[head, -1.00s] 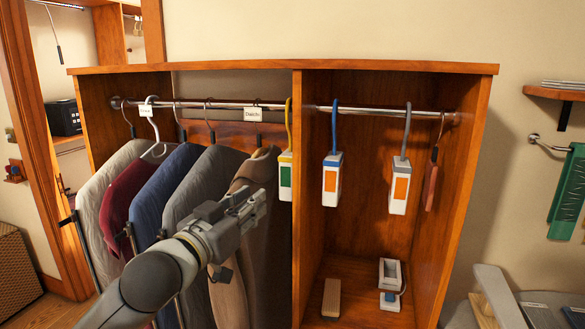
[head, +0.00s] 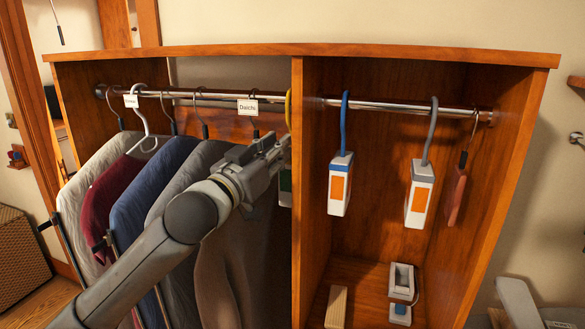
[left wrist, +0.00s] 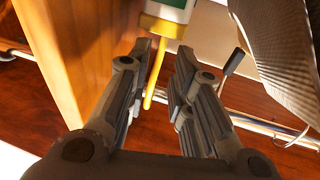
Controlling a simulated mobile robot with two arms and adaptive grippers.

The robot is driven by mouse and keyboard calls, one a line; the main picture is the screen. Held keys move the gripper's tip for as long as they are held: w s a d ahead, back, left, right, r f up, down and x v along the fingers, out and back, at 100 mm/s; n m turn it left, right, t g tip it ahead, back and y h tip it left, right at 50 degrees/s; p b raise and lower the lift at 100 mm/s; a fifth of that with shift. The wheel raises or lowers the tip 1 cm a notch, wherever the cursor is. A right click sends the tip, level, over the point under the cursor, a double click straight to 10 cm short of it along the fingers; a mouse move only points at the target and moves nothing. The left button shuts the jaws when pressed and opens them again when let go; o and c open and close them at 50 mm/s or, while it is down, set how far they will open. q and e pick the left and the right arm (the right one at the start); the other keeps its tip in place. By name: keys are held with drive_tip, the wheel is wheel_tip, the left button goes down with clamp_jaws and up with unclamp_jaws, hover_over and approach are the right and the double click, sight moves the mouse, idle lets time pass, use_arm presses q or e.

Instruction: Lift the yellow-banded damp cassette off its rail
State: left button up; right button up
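The yellow-banded cassette hangs by its yellow hook (head: 288,108) from the rail (head: 225,100), at the right end of the left compartment beside the wooden divider. In the left wrist view the cassette's yellow band (left wrist: 162,26) and white body are at the top. The hook runs down between the two spread fingers of my left gripper (left wrist: 168,62), nearer the left finger. A visible gap remains between the fingers. My right gripper is not in view.
The wooden divider (head: 297,240) stands close beside the cassette. Several garments (head: 160,190) hang to the left. A blue-hooked cassette (head: 340,185) and a grey-hooked cassette (head: 420,195) hang in the right compartment.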

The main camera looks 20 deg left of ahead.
use_arm(q)
drive_tip(key=p+x, duration=0.1)
drive_tip(key=x, duration=0.4)
drive_tip(key=shift+a+p, duration=0.1)
drive_tip(key=shift+p, duration=0.3)
drive_tip(key=shift+w, duration=0.45)
drive_tip(key=shift+c, duration=0.6)
clamp_jaws()
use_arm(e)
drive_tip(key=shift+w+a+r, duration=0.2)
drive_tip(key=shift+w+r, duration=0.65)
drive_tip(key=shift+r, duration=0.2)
